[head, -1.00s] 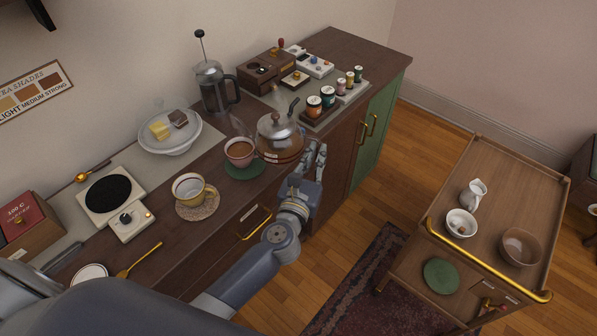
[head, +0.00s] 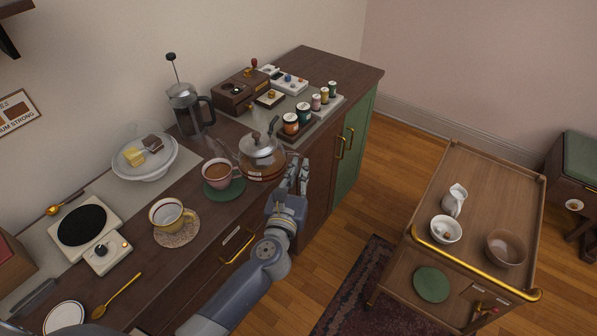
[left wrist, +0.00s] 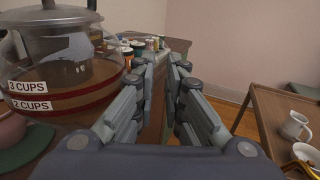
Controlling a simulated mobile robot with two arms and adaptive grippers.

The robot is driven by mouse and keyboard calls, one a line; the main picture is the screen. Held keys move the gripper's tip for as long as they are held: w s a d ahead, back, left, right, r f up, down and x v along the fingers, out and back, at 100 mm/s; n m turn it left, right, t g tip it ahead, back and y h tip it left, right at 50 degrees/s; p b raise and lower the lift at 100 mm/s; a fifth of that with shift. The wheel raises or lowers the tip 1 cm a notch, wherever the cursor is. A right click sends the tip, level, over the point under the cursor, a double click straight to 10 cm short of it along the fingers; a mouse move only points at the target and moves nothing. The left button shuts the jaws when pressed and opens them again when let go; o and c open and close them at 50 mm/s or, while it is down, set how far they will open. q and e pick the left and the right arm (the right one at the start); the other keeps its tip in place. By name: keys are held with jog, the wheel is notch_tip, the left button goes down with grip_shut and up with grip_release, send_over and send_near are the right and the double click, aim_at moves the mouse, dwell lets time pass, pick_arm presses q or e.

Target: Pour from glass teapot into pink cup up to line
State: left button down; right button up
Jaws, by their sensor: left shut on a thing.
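The glass teapot (head: 263,167) holds brown liquid and has a steel lid. It looks about upright, right beside the pink cup (head: 219,175), its spout on the cup's side. The pink cup sits on a green coaster (head: 232,194) and holds brown liquid; I cannot make out a line inside. In the left wrist view the teapot (left wrist: 62,75) shows red bands marked 3 CUPS and 2 CUPS, left of my left gripper (left wrist: 164,75). My right gripper is out of view.
A yellow cup (head: 168,214) on a patterned coaster, a glass-covered dish (head: 146,170) and a French press (head: 188,110) stand nearby. Several jars (head: 303,113) stand behind the teapot. A wooden trolley (head: 475,195) with bowls is at right, across open floor.

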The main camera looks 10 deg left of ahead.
aim_at(302, 157)
pick_arm(q)
jog(key=shift+f+b, duration=1.15)
jog(key=shift+b, duration=0.15)
jog(key=shift+d+r+n+p, duration=0.1)
jog(key=shift+r+n+p, duration=0.7)
jog(key=shift+r, duration=0.65)
jog(key=shift+d+r+n+p, duration=0.1)
jog(key=shift+r+n+p, duration=0.65)
jog(key=shift+r, duration=0.7)
jog(key=shift+r+n+p, duration=1.05)
jog(key=shift+r+n, duration=0.1)
jog(key=shift+r, duration=1.15)
notch_tip(302, 157, down, 6)
jog(key=m+b, duration=0.3)
jog(key=shift+w+r, duration=0.1)
jog(key=shift+r, duration=0.05)
jog(key=shift+m+p, duration=0.3)
jog(key=shift+p, duration=0.05)
